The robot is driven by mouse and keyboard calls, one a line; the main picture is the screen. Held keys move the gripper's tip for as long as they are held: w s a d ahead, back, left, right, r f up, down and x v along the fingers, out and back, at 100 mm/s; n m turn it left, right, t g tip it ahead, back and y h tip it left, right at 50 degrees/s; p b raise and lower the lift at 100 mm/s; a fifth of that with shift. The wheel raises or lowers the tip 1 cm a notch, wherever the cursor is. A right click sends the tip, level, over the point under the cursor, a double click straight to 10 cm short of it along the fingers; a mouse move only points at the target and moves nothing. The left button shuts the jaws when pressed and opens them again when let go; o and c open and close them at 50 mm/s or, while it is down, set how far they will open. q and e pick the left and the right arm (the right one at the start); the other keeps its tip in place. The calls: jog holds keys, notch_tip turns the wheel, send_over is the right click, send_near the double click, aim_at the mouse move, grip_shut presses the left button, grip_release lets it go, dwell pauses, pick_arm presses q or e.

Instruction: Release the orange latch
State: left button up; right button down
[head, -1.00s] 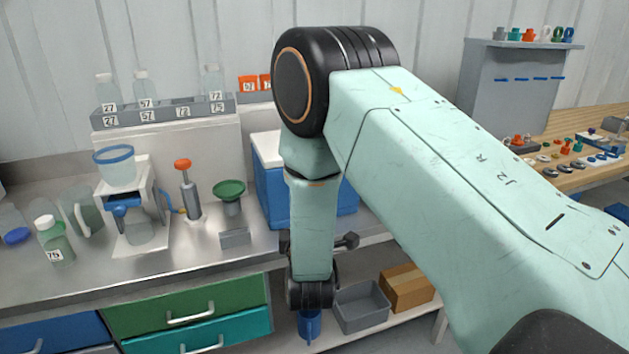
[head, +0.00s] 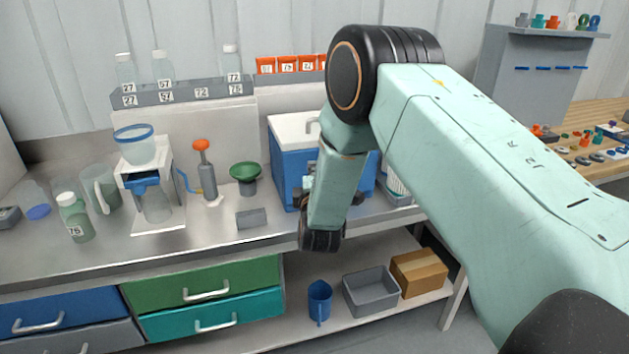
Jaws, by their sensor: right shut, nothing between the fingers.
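I cannot pick out an orange latch for certain. An orange knob (head: 200,145) tops a grey upright pump-like device (head: 208,178) on the bench. A blue cooler box (head: 287,165) with a white lid (head: 291,130) stands to its right; my right forearm hides much of its front. My right gripper (head: 304,192) shows only as small dark parts beside my wrist, in front of the cooler. It is shut and empty; its fingertips are mostly hidden, and I cannot tell whether it touches the cooler. My left gripper is not in view.
A filter stand with a clear cup (head: 137,148), a green funnel (head: 245,173), a jug (head: 99,190) and a bottle labelled 75 (head: 75,218) stand on the bench. A grey rack (head: 182,93) is behind. A blue jug (head: 319,300) and grey bin (head: 370,291) sit on the lower shelf.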

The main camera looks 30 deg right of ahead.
jog(key=d, duration=0.5)
jog(key=shift+w+p, duration=0.25)
jog(key=shift+p, duration=0.05)
jog(key=shift+d+f, duration=0.1)
jog(key=shift+d, duration=0.05)
jog(key=shift+r+m, duration=0.2)
jog(key=shift+m, duration=0.2)
